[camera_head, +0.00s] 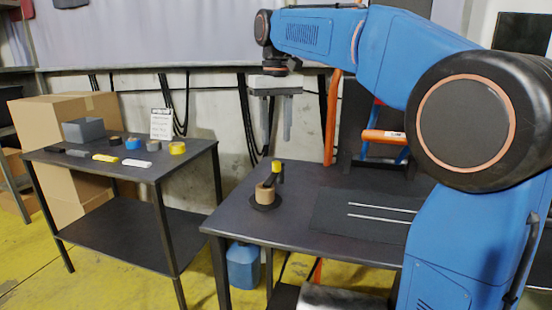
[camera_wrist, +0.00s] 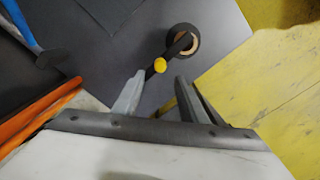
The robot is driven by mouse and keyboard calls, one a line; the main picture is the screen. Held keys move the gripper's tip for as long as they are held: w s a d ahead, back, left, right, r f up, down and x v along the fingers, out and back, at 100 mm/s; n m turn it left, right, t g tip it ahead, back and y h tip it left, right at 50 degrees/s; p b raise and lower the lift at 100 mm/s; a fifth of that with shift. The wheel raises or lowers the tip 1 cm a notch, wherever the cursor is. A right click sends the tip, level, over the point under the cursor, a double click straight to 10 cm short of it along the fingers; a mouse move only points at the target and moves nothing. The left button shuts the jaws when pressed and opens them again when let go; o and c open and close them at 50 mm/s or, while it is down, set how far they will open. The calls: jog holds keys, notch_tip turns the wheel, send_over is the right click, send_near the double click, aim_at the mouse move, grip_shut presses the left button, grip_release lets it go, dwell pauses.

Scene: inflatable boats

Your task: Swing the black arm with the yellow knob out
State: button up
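The black arm (camera_head: 273,179) lies over a brown tape roll on a round black base at the table's left front corner. Its yellow knob (camera_head: 277,166) sits at the upper right end. In the wrist view the black arm (camera_wrist: 176,48) runs from the tape roll (camera_wrist: 194,38) to the yellow knob (camera_wrist: 160,65). My gripper (camera_head: 276,138) is above the knob, fingers pointing down and apart, holding nothing. In the wrist view the knob appears just beyond and between the fingertips of my gripper (camera_wrist: 161,78); I see no contact.
The dark table (camera_head: 305,177) carries a black mat (camera_head: 335,222) with two thin metal rods right of the tape roll. A second table (camera_head: 190,155) at the left holds tape rolls, a grey bin and a sign. An orange post (camera_head: 331,130) stands behind.

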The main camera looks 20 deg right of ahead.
aim_at(276, 162)
notch_tip(276, 162, down, 8)
jog(key=shift+r, duration=0.2)
grip_shut()
